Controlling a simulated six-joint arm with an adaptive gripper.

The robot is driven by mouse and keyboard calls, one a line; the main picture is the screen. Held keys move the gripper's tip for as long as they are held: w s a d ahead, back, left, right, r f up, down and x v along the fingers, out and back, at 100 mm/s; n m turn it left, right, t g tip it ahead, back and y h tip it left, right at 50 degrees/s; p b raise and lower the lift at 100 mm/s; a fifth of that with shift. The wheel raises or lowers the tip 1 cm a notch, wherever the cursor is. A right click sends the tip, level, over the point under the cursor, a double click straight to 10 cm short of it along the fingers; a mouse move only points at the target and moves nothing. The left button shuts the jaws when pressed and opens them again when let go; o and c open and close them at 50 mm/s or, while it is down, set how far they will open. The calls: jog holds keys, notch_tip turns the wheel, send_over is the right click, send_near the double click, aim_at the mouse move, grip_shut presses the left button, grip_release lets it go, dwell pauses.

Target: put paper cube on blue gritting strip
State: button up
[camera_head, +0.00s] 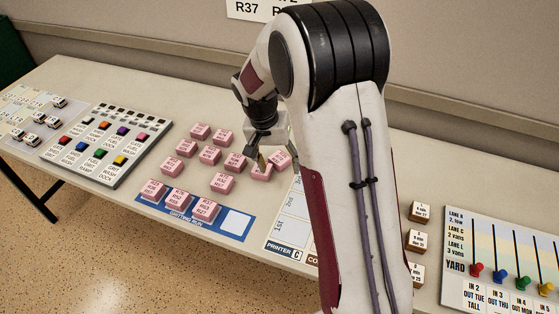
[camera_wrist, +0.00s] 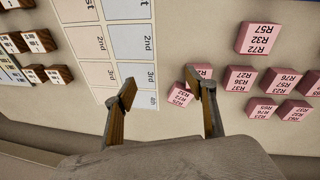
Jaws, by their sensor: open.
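Several pink paper cubes (camera_head: 210,155) with printed R-numbers stand loose on the table. The blue gritting strip (camera_head: 206,228) lies at the table's front edge. Three pink cubes (camera_head: 179,200) sit on its left part, and a white square (camera_head: 237,222) at its right end is bare. My gripper (camera_head: 268,161) is open, low at the right end of the loose cubes, close to one pink cube (camera_head: 261,171). In the wrist view its fingers (camera_wrist: 163,90) are apart. The right finger partly covers a pink cube (camera_wrist: 181,97); I cannot tell whether it touches. Nothing is held.
A printed chart (camera_head: 287,223) lies right of the strip, partly behind my arm. A button panel (camera_head: 100,145) and small white-topped blocks (camera_head: 40,120) stand at the left. Brown blocks (camera_head: 418,240) and a yard board with coloured pegs (camera_head: 500,262) are at the right.

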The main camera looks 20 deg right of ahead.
aim_at(279, 158)
jog(key=w, duration=0.1)
jog(key=w+d+f+m, duration=0.1)
jog(key=w, duration=0.1)
jog(key=w+f+m, duration=0.1)
jog(key=shift+w+d+f+h, duration=0.25)
jog(key=shift+w+h, duration=0.05)
jog(key=w+m, duration=0.1)
jog(key=w+r+m, duration=0.1)
jog(key=w+d+m+t, duration=0.1)
jog(key=w, duration=0.1)
jog(key=shift+r, duration=0.35)
jog(key=shift+m, duration=0.9)
jog(key=shift+f, duration=0.1)
jog(key=shift+x, duration=1.15)
jog(key=shift+d+f, duration=0.1)
jog(key=shift+x, duration=2.5)
jog(key=shift+w, duration=0.2)
